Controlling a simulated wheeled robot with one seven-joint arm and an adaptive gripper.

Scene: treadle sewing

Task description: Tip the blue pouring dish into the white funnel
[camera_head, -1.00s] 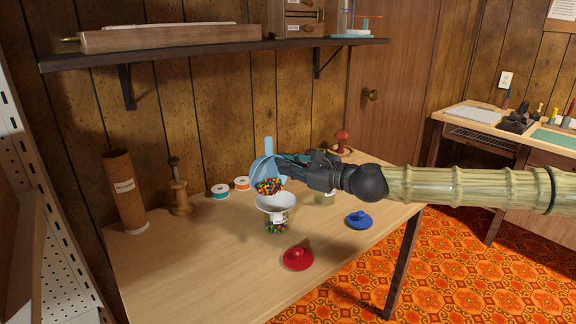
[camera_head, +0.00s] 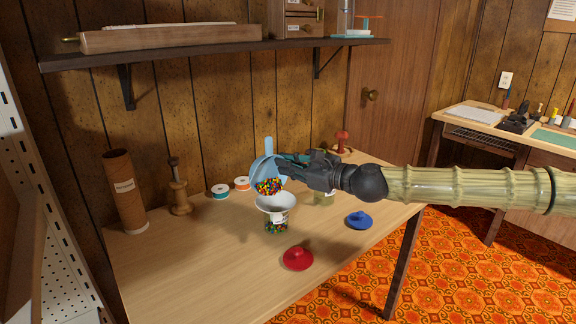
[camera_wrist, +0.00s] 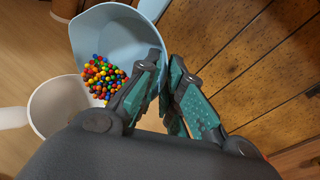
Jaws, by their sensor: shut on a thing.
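My gripper (camera_head: 283,163) is shut on the wall of the blue pouring dish (camera_head: 265,165), and the hold also shows in the wrist view (camera_wrist: 166,85). The dish is tilted steeply, with its handle pointing up. Several coloured beads (camera_head: 268,186) lie gathered at its lower rim. The white funnel (camera_head: 276,203) stands just below the dish, in the mouth of a jar (camera_head: 277,226) that holds coloured beads. In the wrist view the funnel (camera_wrist: 62,104) is beside and below the dish (camera_wrist: 112,40). Whether the two touch is not clear.
A red lid (camera_head: 298,259) and a blue lid (camera_head: 359,220) lie on the table (camera_head: 200,270). A shelf (camera_head: 220,50) hangs above. The table's front left is clear.

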